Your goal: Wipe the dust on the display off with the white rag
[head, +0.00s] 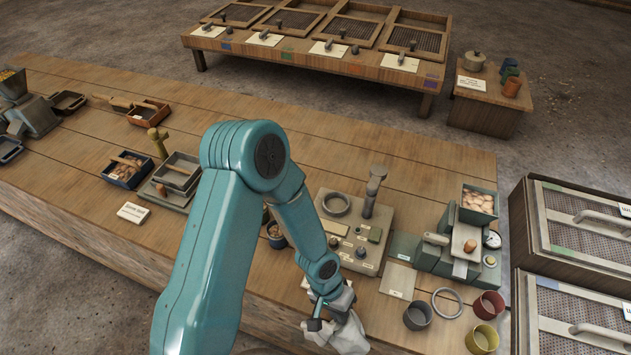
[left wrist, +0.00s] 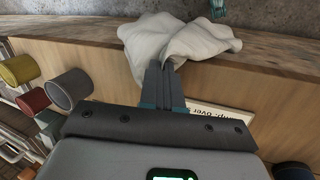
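My left gripper (head: 326,314) is at the front edge of the long wooden table, in front of the grey control block. In the left wrist view its fingers (left wrist: 167,82) are together on the white rag (left wrist: 160,42), which bunches and hangs around the tips. The rag also shows in the head view (head: 347,335), crumpled below the gripper. I cannot pick out a display or any dust for certain; my left arm hides part of the table. My right gripper is not identifiable in either view.
The grey control block (head: 375,215) has a ring and a post on it. A grey-green machine (head: 440,262) with a dial stands right of it. A grey cup (head: 417,315), a metal ring (head: 447,303), a red cup (head: 488,305) and an olive cup (head: 482,339) crowd the front right.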

